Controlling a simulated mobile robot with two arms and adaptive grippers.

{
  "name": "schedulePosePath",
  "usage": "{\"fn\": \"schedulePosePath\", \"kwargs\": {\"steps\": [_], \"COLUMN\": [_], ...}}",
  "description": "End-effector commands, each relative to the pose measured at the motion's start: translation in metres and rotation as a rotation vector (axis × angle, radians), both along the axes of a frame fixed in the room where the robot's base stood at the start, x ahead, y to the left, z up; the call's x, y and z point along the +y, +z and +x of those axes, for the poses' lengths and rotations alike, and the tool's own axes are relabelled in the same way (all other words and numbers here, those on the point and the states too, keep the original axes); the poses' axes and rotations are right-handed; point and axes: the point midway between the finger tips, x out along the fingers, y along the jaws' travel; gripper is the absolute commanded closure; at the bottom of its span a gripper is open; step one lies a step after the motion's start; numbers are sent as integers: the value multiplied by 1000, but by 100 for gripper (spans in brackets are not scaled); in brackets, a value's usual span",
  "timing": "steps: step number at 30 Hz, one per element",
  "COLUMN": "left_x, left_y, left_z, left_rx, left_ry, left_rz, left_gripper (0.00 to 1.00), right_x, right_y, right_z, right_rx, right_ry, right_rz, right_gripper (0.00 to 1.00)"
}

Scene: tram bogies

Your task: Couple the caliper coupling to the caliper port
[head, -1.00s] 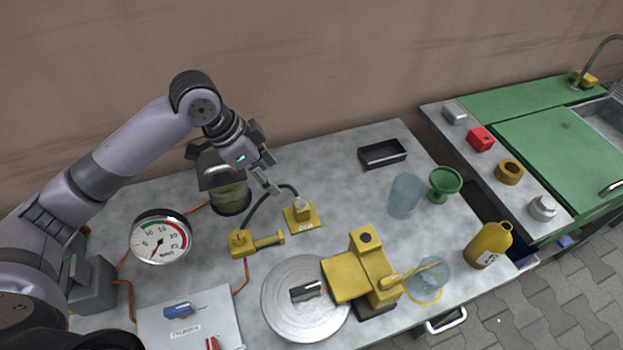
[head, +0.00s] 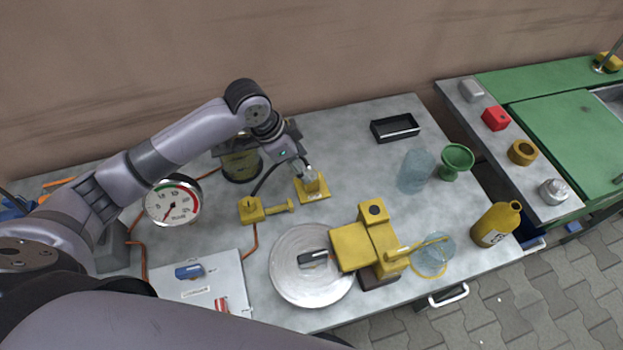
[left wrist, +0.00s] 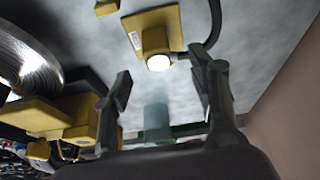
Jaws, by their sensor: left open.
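My left gripper (head: 302,162) is open just above a small yellow stand (head: 314,192) with a plate base. A pale metal fitting (head: 309,174) sits on the stand, partly hidden by the fingers. In the left wrist view the open fingers (left wrist: 160,76) frame the space in front of the stand's yellow plate (left wrist: 172,22) and a bright round end (left wrist: 158,62). A black hose (head: 264,180) runs from a yellow block (head: 250,209) up behind the gripper. I cannot tell which piece is the coupling and which the caliper port. My right gripper is out of view.
A yellow caliper-like unit (head: 352,246) stands over a metal disc (head: 295,285). A clear jar (head: 415,172), green funnel (head: 456,160), yellow bottle (head: 495,225) and black tray (head: 394,127) stand to the right. A gauge (head: 173,201) is at the left.

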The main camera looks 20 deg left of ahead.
Motion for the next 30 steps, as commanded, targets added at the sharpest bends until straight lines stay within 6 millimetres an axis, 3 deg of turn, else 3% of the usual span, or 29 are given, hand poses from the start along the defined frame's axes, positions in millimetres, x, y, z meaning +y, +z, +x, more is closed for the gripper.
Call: {"fn": "schedulePosePath", "kwargs": {"steps": [6, 17, 25, 30], "left_x": [-6, -8, -21, -25], "left_y": [-19, -22, -57, -68], "left_z": [5, 5, 10, 12], "left_rx": [1, 2, 3, 0], "left_ry": [1, 1, 1, 0], "left_rz": [1, 0, -1, 0], "left_gripper": [47, 47, 47, 47], "right_x": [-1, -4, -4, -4], "right_y": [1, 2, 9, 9], "right_z": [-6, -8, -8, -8], "right_rx": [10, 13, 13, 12], "right_ry": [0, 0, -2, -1], "right_rz": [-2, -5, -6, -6], "right_gripper": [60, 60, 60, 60]}}
